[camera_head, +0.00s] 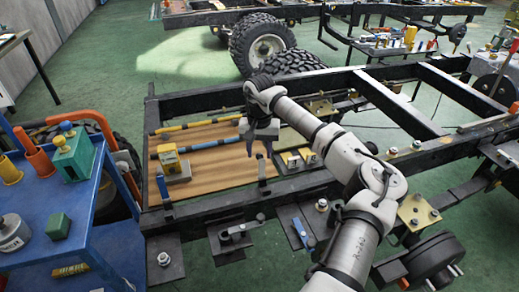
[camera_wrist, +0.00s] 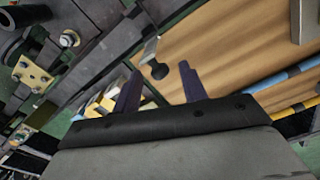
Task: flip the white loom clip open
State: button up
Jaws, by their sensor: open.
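My gripper (camera_head: 259,147) is open and empty, pointing down over the wooden board (camera_head: 207,170) inside the dark frame. In the wrist view the two fingers of my gripper (camera_wrist: 160,85) stand apart with nothing between them. Two small pale blocks with yellow parts (camera_head: 290,159) sit just right of the gripper; one may be the white loom clip, but I cannot tell. They also show as a pale and yellow piece (camera_wrist: 98,104), partly hidden behind the left finger. A yellow clip-like block (camera_head: 169,156) stands on a grey base at the board's left.
Blue and yellow rods (camera_head: 205,143) lie across the board. A blue cart (camera_head: 62,225) with tools stands at left. Wheels (camera_head: 260,42) lie behind.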

jog(key=shift+f, duration=0.3)
grip_shut()
jog(key=w, duration=0.1)
jog(key=b, duration=0.1)
jog(key=w+f+b, duration=0.1)
jog(key=shift+w+a, duration=0.35)
jog(key=shift+a, duration=0.05)
jog(key=shift+w, duration=0.15)
jog(key=shift+r, duration=0.1)
